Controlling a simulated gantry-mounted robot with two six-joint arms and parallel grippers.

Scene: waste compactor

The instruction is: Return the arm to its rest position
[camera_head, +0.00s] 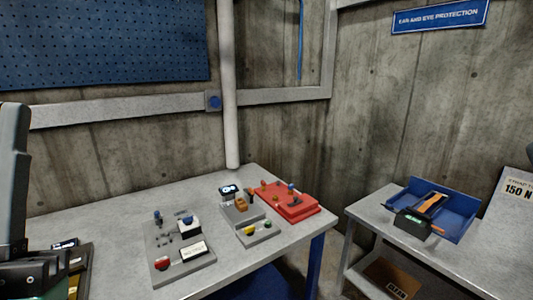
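Part of my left arm, a grey upright link with a dark lower section, shows along the left edge of the head view. No gripper fingers can be made out on it. A small dark piece shows at the far right edge; I cannot tell what it is. My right gripper is not in view. The grey workbench (110,215) carries a grey control panel (165,242) with knobs and a red button, a smaller grey unit (228,212) with a small display, and a red panel (297,211) with several knobs.
A second grey table (372,208) at the right holds a blue tray (462,211) with an orange-and-black tool (432,203) and a dark device with a green display (412,222). A white pipe (230,120) stands behind the workbench. A dark item (80,262) lies beside my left arm.

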